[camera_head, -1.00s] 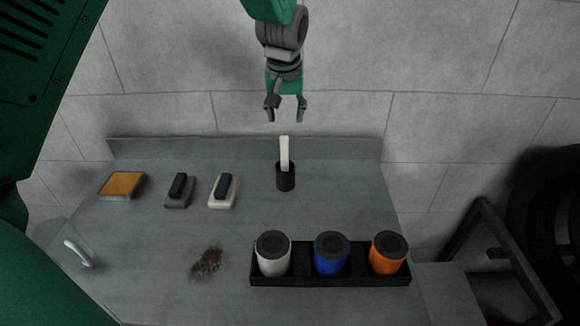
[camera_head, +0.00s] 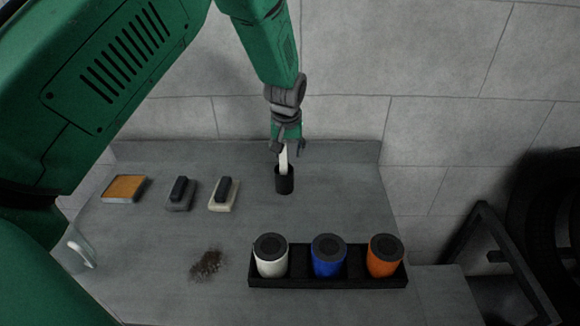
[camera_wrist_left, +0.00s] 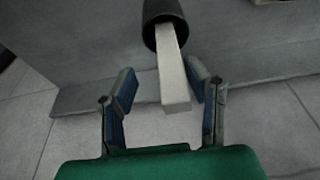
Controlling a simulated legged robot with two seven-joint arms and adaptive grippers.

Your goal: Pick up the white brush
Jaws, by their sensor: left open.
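A white handle (camera_head: 284,160) stands upright in a small black cup (camera_head: 285,181) near the back of the bench. Its lower end is hidden in the cup. A block brush with a pale base and dark grip (camera_head: 223,194) lies left of the cup. My left gripper (camera_head: 287,149) is open, pointing down over the cup, with its fingers on either side of the white handle's top. In the left wrist view, the white handle (camera_wrist_left: 173,82) runs between the open fingers, with a gap visible on the left. My right gripper is out of view.
A grey block brush (camera_head: 180,194) and an orange-topped pad (camera_head: 124,188) lie further left. A black rack (camera_head: 330,282) with white, blue and orange canisters stands at the front right. A brown debris patch (camera_head: 207,264) lies at the front. The wall is close behind the cup.

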